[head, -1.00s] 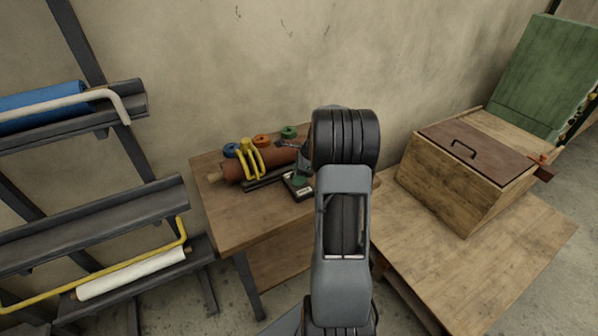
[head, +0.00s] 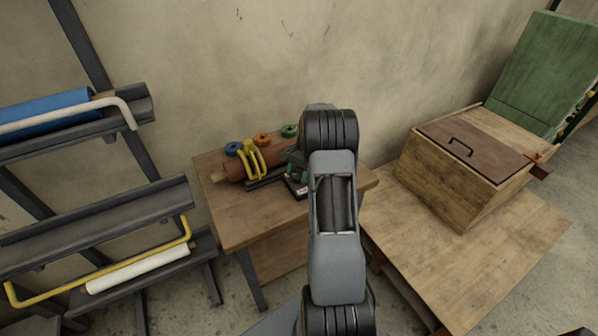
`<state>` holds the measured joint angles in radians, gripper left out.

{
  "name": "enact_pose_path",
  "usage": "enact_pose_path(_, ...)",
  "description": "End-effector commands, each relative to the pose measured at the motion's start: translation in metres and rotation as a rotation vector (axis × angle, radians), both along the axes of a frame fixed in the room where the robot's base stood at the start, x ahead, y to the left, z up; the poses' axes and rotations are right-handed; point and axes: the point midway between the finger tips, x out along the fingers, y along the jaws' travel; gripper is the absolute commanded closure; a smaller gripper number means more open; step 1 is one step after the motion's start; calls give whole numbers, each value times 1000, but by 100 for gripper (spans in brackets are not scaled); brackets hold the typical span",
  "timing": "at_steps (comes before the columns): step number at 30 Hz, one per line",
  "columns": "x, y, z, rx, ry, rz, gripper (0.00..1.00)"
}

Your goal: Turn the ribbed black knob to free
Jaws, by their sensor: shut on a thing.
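My gripper (head: 295,166) shows only in part, left of my arm. It points down at a small dark unit with a pale label (head: 298,188) on the wooden table (head: 235,219). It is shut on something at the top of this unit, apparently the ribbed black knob. The knob is hidden by the fingers and my arm, so its ribs and its angle cannot be made out. A brown roll (head: 234,171) lies in a dark cradle beside the unit, with a yellow clamp (head: 252,160) over it.
Blue (head: 233,148), orange (head: 262,139) and green (head: 289,130) rings sit behind the roll. A rack (head: 95,217) with a blue roll (head: 45,108) and a white roll (head: 137,270) stands at left. A wooden box (head: 450,189) sits on a low platform (head: 465,262) at right. The wall is close behind.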

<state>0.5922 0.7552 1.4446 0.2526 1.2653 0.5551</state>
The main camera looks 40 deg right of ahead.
Motion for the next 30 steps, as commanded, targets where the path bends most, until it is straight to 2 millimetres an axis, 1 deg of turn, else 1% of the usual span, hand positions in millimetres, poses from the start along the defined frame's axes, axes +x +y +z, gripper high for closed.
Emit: enact_pose_path(30,2,3,0,0,1,968,73)
